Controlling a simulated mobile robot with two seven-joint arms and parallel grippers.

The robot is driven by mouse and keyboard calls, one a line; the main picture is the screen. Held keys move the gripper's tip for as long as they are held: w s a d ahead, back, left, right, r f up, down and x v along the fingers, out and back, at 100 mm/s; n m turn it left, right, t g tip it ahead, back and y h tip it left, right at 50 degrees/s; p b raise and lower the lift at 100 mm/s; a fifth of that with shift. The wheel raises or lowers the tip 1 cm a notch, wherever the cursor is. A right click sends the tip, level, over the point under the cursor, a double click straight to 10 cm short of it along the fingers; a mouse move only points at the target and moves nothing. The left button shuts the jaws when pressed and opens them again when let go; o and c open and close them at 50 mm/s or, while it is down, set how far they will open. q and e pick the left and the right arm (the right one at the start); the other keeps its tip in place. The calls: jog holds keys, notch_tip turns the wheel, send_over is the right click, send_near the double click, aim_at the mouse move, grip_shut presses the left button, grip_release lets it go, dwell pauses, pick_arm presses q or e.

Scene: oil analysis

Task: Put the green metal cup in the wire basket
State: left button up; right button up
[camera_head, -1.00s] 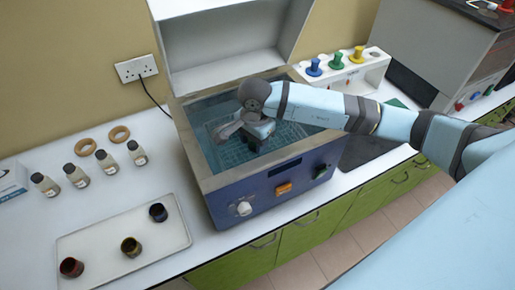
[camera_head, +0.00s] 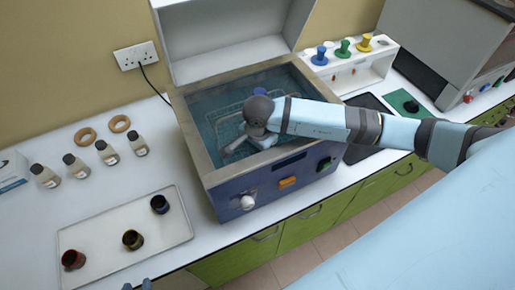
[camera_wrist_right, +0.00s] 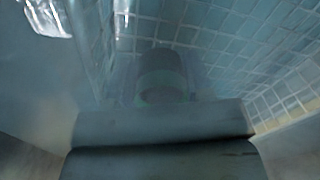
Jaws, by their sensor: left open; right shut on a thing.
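The wire basket (camera_head: 226,117) sits inside the water-filled bath, partly covered by my right arm. My right gripper (camera_head: 236,147) is low inside the bath at the near side of the basket. In the right wrist view, a dark cup with a greenish band, the green metal cup (camera_wrist_right: 162,80), is at the jaws, which are shut on it. The view is murky, and I cannot tell whether the cup is inside the basket wires. The cup is hidden in the head view. My left gripper (camera_head: 138,285) shows only its fingertips at the bottom edge, open and apart from the cups.
The blue bath housing (camera_head: 235,195) has raised walls and an open lid (camera_head: 230,40). A tray (camera_head: 85,235) on the left holds three cups. Several bottles and two rings stand behind it. A white rack (camera_head: 365,75) with coloured knobs is right of the bath.

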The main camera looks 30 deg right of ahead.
jog(key=o, duration=0.6)
jog(key=shift+w, duration=0.1)
jog(key=shift+o, duration=0.2)
jog(key=shift+w+d+f, duration=0.1)
jog(key=shift+w+f, duration=0.05)
jog(key=shift+r+p, duration=0.3)
jog(key=shift+p, duration=0.1)
jog(key=shift+r, duration=0.35)
notch_tip(320, 180, up, 11)
jog(key=shift+s+r, duration=0.15)
jog(key=shift+s, duration=0.1)
